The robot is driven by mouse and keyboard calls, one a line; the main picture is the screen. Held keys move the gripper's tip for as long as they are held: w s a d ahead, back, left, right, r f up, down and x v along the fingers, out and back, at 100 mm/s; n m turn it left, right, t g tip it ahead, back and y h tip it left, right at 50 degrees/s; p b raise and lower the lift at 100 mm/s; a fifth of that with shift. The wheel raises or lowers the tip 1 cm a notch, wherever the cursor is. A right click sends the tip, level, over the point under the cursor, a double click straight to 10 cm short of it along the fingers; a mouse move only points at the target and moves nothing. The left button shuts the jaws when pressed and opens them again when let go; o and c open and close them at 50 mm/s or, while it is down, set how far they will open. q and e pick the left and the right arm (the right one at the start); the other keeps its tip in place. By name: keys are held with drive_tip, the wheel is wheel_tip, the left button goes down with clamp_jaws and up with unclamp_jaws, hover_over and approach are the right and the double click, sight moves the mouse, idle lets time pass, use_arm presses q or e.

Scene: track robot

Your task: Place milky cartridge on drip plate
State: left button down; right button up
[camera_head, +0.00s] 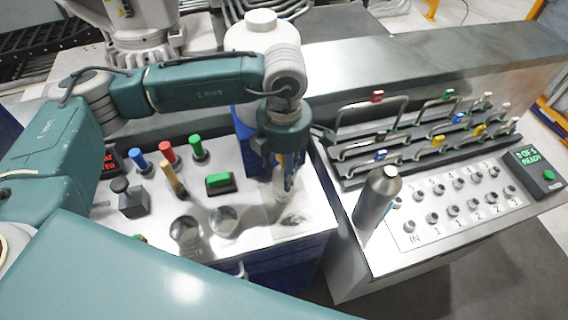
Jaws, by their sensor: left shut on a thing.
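My left gripper (284,172) reaches in from the left and points down over the right end of the white bench top. It is shut on a pale, see-through cartridge (283,188), which seems to be the milky one and hangs roughly upright. The fingers hide part of it. Below it a pale square plate (293,224) with a grey mark, likely the drip plate, lies near the bench's front right corner. Whether the cartridge's lower end touches the plate I cannot tell. My right gripper is not in view.
Two clear glass cups (224,221) stand left of the plate. A green button box (219,183) and coloured handles (168,152) are behind them. On the right bench are a metal cylinder (376,204), a rack (425,137), numbered sockets (455,211) and a display (536,172).

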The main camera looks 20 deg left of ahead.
use_arm(q)
drive_tip(key=shift+d, duration=0.1)
drive_tip(key=shift+f+b, duration=0.15)
drive_tip(key=shift+b, duration=0.2)
drive_tip(key=c, duration=1)
unclamp_jaws()
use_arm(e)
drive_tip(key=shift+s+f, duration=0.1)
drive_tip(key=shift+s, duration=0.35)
